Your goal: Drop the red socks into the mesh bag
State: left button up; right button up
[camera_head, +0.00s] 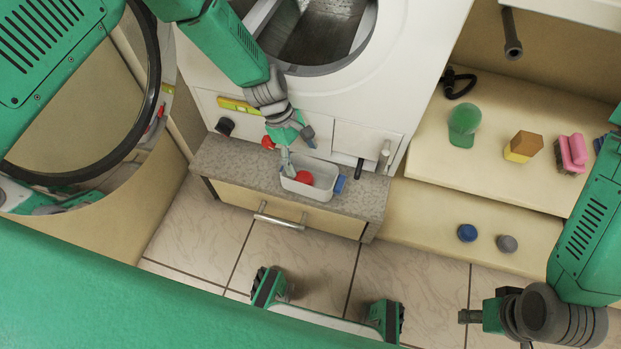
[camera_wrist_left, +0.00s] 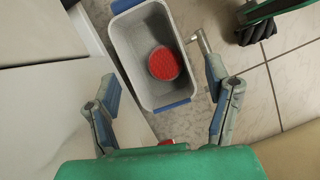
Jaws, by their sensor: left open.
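A round red bundle (camera_head: 304,177), possibly the socks, lies in a pale grey bin (camera_head: 325,191) with blue handles on the speckled counter. The wrist view shows this red bundle (camera_wrist_left: 162,64) inside the bin (camera_wrist_left: 128,50), near its right wall. A second small red thing (camera_head: 268,142) is at the counter's back, partly hidden near the gripper. My left gripper (camera_head: 298,150) is open and empty over the bin's back left; its fingers also show in the wrist view (camera_wrist_left: 160,78). My right gripper (camera_head: 472,316) is at the lower right; its jaws are unclear. I cannot make out a mesh bag.
The white washer (camera_head: 405,60) stands behind the counter (camera_head: 225,165), with its round door (camera_head: 80,100) open at left. Right shelves hold a green scoop-like item (camera_head: 464,124), a yellow-brown block (camera_head: 523,146), a pink brush-like item (camera_head: 571,153) and two round caps (camera_head: 467,233).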

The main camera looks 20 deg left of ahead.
pick_arm(q)
jog(key=v, duration=1.1)
jog(key=shift+d+r, duration=0.1)
jog(key=shift+r, duration=0.05)
jog(key=s+a+f+m+y, duration=0.25)
jog(key=s+f, duration=0.25)
jog(key=s, duration=0.3)
jog(key=s+a+f+m+y, duration=0.1)
jog(key=s+a+f+m, duration=0.25)
jog(key=s, duration=0.35)
jog(key=s+a+r+m+t, duration=0.1)
jog(key=s+a+m, duration=0.1)
jog(key=s+m, duration=0.45)
jog(key=s+a+m+t, duration=0.1)
jog(key=s+a+m, duration=0.15)
jog(key=s, duration=0.65)
notch_tip(320, 180, up, 18)
jog(key=p, duration=1.8)
jog(key=shift+w+d+y, duration=0.4)
jog(key=shift+w+y, duration=0.05)
jog(key=shift+w, duration=0.05)
